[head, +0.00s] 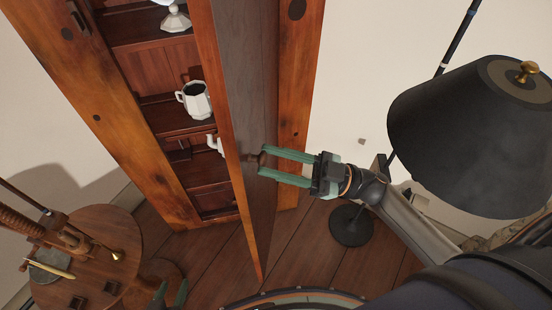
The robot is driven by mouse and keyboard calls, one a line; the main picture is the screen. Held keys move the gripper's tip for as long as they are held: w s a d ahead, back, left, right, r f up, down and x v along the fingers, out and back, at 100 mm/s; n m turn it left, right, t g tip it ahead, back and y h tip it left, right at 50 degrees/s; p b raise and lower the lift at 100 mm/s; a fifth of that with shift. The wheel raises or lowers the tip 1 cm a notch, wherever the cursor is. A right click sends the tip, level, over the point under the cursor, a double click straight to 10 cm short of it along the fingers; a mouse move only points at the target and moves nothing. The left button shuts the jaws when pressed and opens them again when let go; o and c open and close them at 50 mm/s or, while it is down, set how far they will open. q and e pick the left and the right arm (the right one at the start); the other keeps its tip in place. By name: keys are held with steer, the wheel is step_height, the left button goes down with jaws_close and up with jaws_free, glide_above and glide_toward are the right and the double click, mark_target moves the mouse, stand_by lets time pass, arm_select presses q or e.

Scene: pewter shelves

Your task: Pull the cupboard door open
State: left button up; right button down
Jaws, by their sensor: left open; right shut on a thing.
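The cupboard (160,62) is tall and made of reddish-brown wood. Its door (251,90) stands ajar, swung out toward me, with its grey-brown face to the right. Shelves show through the gap on the left of the door. My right gripper (262,164) reaches in from the right and is shut on the door's small dark handle (254,159). The fingers hide part of the handle. My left gripper (172,293) is low at the bottom edge, open and away from the door; only its green fingertips show.
A white mug (195,100) and other white crockery stand on the cupboard shelves. A black-shaded lamp (455,135) stands at right, close to my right arm. A round wooden table (100,235) with a wooden screw device stands at lower left. Bare floor (300,250) lies below the door.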

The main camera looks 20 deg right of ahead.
stand_by(0.3)
steer(key=s+d+n+g+y+b, duration=0.1)
steer(key=s+d+n+g+b, duration=0.1)
steer(key=d+g, duration=0.3)
steer(key=d+n, duration=0.1)
steer(key=d, duration=0.2)
steer(key=shift+d+g+b, duration=0.3)
steer(key=shift+g+b, duration=0.05)
steer(key=shift+g, duration=0.05)
steer(key=c, duration=0.8)
jaws_free()
steer(key=shift+f, duration=0.1)
steer(key=o, duration=0.3)
steer(key=shift+y, duration=0.3)
arm_select(q)
steer(key=shift+w+d+f, duration=0.15)
steer(key=shift+d+f, duration=0.05)
steer(key=shift+f, duration=0.3)
steer(key=shift+w+d+f, duration=0.15)
steer(key=shift+d+f, duration=0.05)
steer(key=shift+f, duration=0.25)
